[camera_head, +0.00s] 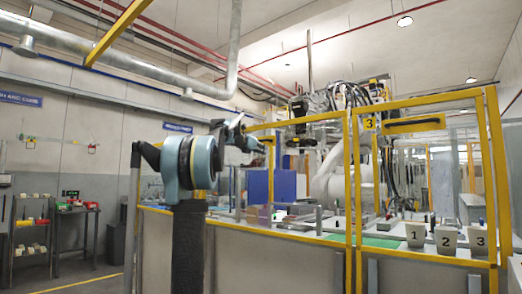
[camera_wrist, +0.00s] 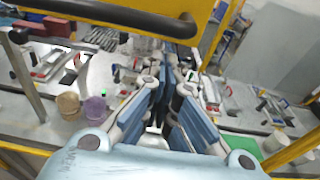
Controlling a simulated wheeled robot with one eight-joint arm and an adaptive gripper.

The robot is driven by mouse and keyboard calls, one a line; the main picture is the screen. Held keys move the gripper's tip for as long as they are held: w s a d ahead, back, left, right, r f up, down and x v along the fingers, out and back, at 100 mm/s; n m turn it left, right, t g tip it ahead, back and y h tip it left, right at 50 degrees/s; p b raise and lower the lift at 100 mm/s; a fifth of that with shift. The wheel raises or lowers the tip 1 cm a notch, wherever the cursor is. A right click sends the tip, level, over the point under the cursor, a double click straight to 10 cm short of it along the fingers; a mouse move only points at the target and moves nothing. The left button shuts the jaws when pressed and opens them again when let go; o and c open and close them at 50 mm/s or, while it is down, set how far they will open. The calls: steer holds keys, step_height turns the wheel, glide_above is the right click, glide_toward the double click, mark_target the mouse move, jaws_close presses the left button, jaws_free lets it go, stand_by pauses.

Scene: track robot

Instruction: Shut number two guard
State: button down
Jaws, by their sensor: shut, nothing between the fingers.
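A yellow-framed clear guard panel (camera_head: 348,180) stands left of the panel marked 3 (camera_head: 370,124). I see no number two on it, so I cannot tell whether it is the number two guard, or whether it is fully shut. My gripper (camera_head: 262,146) is beside its upper left part. In the wrist view, my gripper (camera_wrist: 178,45) has its blue fingers closed together with nothing between them. A yellow guard bar (camera_wrist: 115,14) with a dark handle (camera_wrist: 95,9) crosses the top left there, near the fingertips. I cannot tell whether they touch.
The panel marked 3 has its own dark handle (camera_head: 413,124). A white robot arm (camera_head: 340,175) is behind the guards. Shelves (camera_head: 32,235) stand far left, with open floor before them.

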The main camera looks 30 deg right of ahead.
steer(key=f+v, duration=0.1)
steer(key=v, duration=0.8)
steer(key=shift+a+f, duration=0.4)
steer(key=shift+f, duration=0.1)
steer(key=s+a+f+m+g+y, duration=0.1)
steer(key=s+a+f+m+y, duration=0.4)
steer(key=s+a+f, duration=0.6)
steer(key=s+a+f+m+y, duration=0.5)
steer(key=a+f, duration=1.3)
steer(key=f, duration=1.5)
steer(key=s+a+f+m+g+y, duration=0.1)
steer(key=s+a+f+m+y, duration=0.4)
steer(key=s+a+f+m, duration=0.6)
steer(key=s+a+f, duration=0.1)
steer(key=s+f, duration=0.1)
steer(key=f, duration=0.3)
steer(key=s+a+f, duration=0.2)
steer(key=s+f, duration=0.1)
steer(key=f, duration=0.3)
steer(key=shift+s+g+y, duration=0.3)
steer(key=shift+f, duration=0.1)
